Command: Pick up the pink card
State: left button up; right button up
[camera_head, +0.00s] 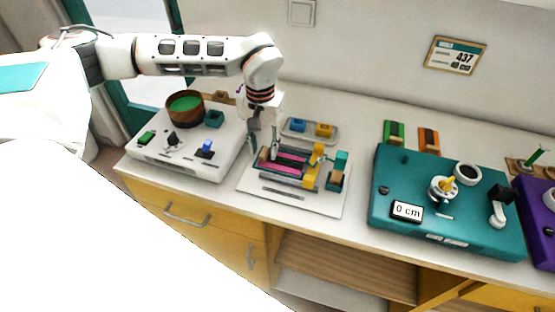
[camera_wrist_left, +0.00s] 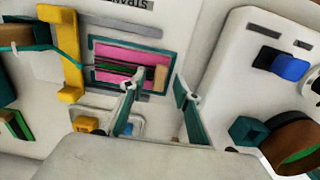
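The pink card (camera_wrist_left: 145,59) lies in a teal-edged frame on a white board (camera_head: 310,202). Dark strands cross it in the left wrist view. In the head view, the pink card (camera_head: 280,167) shows as pink strips between dark bars. My left gripper (camera_head: 265,152) points down above the left end of the frame. In the left wrist view, my left gripper (camera_wrist_left: 157,86) has its two fingers spread apart with nothing between them. One fingertip overlaps the card's edge in the picture; I cannot tell whether it touches. My right gripper is not in view.
A yellow upright bar (camera_wrist_left: 72,60) stands beside the card. A tray (camera_head: 298,136) with blue and yellow blocks lies behind. A white board with a brown bowl (camera_head: 186,107) is at the left. A teal board (camera_head: 450,225) is at the right.

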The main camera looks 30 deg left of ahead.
pick_arm(q)
jog(key=shift+f, duration=0.4)
grip_shut()
